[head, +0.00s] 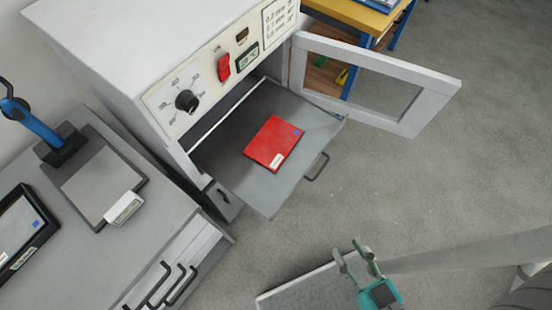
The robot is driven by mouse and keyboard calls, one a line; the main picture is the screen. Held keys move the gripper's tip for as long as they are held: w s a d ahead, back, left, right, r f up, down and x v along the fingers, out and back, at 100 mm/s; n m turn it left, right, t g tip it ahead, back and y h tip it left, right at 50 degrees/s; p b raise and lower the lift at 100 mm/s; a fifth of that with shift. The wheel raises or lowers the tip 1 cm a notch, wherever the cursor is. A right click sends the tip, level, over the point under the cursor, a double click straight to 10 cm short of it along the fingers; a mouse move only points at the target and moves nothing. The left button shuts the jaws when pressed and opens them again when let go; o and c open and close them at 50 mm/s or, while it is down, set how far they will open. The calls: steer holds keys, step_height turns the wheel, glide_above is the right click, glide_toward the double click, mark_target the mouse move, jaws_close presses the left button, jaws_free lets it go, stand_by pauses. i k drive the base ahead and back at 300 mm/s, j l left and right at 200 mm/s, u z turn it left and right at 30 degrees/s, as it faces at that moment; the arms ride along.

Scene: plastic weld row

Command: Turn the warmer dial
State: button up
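The warmer (95,45) is a white cabinet at upper left in the head view. Its black dial (187,101) sits on the cream front panel, ringed by printed marks too small to read. A red switch (223,67) and a small display (247,55) are on the same panel. The warmer's framed door (415,118) stands open to the right. A grey shelf (250,190) is pulled out, with a red block (273,143) lying on it. My gripper (355,254) is at the bottom, well away from the dial, with its fingers apart and nothing between them.
A grey bench (95,255) at left carries a scale (95,180), a blue-handled tool (40,130) and a black-framed tray (45,240). The open door and shelf jut out over the floor. A yellow-topped table (360,15) stands behind. Grey floor (480,180) at right is clear.

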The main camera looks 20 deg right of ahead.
mark_target(186, 101)
steer(key=i+l+u, duration=0.35)
steer(key=l, duration=0.5)
steer(key=l+u, duration=0.3)
steer(key=l, duration=0.6)
steer(key=i+l+u, duration=0.1)
steer(key=l+u, duration=0.25)
steer(key=l, duration=0.6)
steer(key=k+j+u, duration=0.1)
steer(key=j, duration=0.15)
steer(key=j+u, duration=0.1)
steer(key=u, duration=1.45)
steer(key=k+j, duration=0.05)
